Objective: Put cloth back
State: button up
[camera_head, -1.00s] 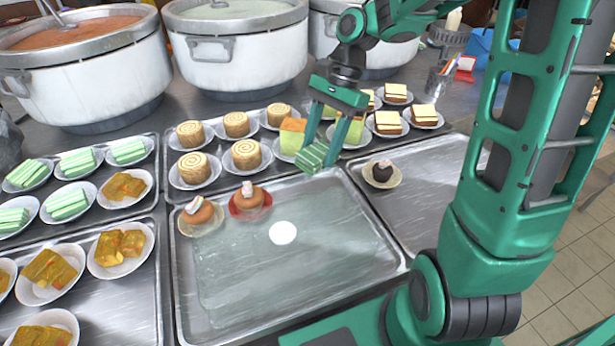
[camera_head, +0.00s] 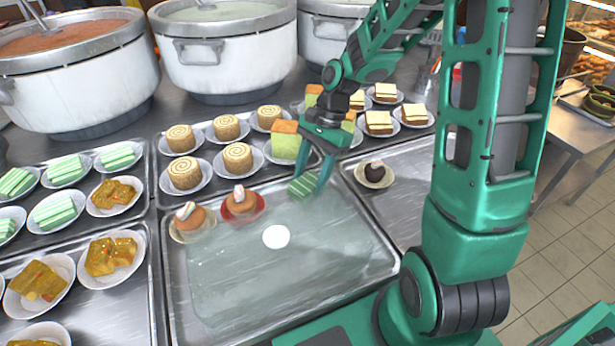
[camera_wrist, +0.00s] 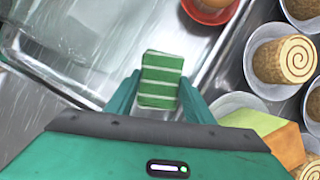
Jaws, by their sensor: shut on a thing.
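My gripper (camera_head: 310,190) is shut on a small green block with pale stripes (camera_head: 301,187). In the wrist view the green striped block (camera_wrist: 160,80) sits between my fingertips (camera_wrist: 160,95). It looks like the green layered cakes on plates at the left. The block is over the far right part of the middle metal tray (camera_head: 190,320); I cannot tell whether it touches the tray. I make out no separate cloth in either view.
On the middle tray are two brown round cakes (camera_head: 240,202) and a white disc (camera_head: 276,237); its near part is clear. A dark cupcake (camera_head: 375,172) stands on the right tray. Rolled cakes (camera_head: 185,174) and large pots (camera_head: 225,55) stand behind.

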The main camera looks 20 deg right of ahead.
jog(key=o, duration=0.7)
jog(key=shift+o, duration=0.2)
jog(key=v, duration=1.2)
jog(key=s+d+n+h, duration=0.2)
jog(key=s+d, duration=0.4)
jog(key=s, duration=0.6)
jog(key=s+d+n+t+h, duration=0.1)
jog(key=s+d+n, duration=0.4)
jog(key=s, duration=0.7)
jog(key=shift+s+d+t+h, duration=0.3)
jog(key=shift+d+h, duration=0.2)
jog(key=shift+d, duration=0.1)
jog(key=shift+r, duration=0.1)
